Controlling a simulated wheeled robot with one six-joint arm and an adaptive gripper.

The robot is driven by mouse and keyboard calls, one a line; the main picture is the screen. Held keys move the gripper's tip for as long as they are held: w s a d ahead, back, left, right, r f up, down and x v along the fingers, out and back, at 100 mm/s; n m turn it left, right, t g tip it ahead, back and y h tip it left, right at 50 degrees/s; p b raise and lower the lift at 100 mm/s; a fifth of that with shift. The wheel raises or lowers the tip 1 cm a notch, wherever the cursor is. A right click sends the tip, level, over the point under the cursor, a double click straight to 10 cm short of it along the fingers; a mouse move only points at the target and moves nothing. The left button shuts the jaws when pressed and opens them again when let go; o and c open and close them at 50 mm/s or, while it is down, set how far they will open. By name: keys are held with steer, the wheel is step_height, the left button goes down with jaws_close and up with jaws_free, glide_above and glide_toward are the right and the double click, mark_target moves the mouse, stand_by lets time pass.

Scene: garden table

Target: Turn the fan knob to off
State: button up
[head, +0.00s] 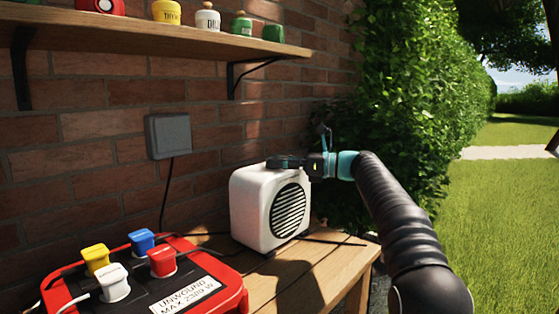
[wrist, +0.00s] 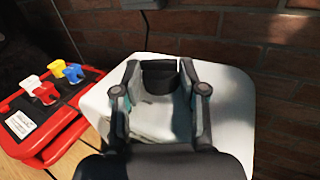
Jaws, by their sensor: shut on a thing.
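The fan (head: 258,212) is a white rounded box with a round dark grille on its front. It stands on the wooden table, and its pale top (wrist: 228,105) fills the middle of the wrist view. My gripper (head: 284,162) reaches in from the right, low over the fan's top. In the wrist view my gripper (wrist: 158,74) has its two fingers on either side of a dark knob (wrist: 158,78) and is shut on it. In the head view the knob is hidden behind the fingers. I cannot read any knob marking.
A red power strip (head: 228,289) with several coloured plugs lies on the wooden table (head: 262,268), left of the fan. A grey wall box (head: 170,135) with a cable hangs on the brick wall. A shelf (head: 150,38) with jars is above. A hedge stands behind my arm.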

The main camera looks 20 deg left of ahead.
steer(key=o, duration=1.1)
steer(key=shift+d, duration=0.1)
steer(key=w+d, duration=0.1)
steer(key=d, duration=1)
steer(key=shift+d, duration=0.4)
